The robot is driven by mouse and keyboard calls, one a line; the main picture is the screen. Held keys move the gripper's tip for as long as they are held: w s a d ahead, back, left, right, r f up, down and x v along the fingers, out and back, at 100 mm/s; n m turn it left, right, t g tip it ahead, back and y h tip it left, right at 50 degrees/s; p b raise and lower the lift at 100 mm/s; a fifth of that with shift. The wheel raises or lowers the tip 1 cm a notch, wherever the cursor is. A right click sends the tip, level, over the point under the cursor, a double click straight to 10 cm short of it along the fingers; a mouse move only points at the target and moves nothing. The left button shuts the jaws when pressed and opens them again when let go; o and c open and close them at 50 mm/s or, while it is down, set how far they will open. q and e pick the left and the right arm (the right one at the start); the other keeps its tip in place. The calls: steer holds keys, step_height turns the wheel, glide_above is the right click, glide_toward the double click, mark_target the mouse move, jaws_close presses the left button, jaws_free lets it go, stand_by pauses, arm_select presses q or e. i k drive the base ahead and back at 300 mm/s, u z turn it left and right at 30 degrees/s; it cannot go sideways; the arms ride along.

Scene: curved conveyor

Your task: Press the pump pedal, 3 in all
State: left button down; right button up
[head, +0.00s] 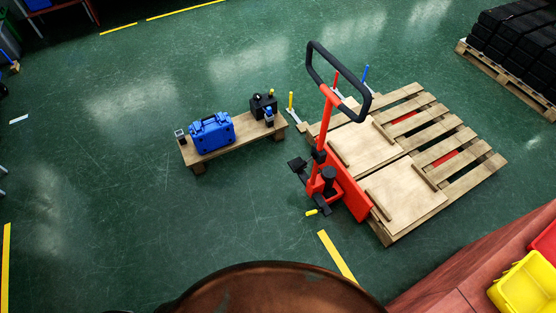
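A red pallet jack (344,187) with a black loop handle (313,72) stands at the near left end of a wooden pallet (478,172). A flat black pedal (297,164) sticks out to the left from the base of its upright column, low above the floor. It looks like the pump pedal, but its exact height is hard to tell. A small yellow-tipped part (311,212) also sticks out near the jack's foot. Neither of my grippers is in view, and nothing touches the pedal.
A low wooden bench (246,130) left of the jack bears a blue case (211,134) and small black items. A loaded pallet (510,80) stands at the far right, and a yellow bin (526,288) at the lower right.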

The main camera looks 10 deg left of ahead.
mark_target(293, 163)
steer(key=u, duration=0.05)
steer(key=i, duration=0.95)
steer(key=z, duration=0.65)
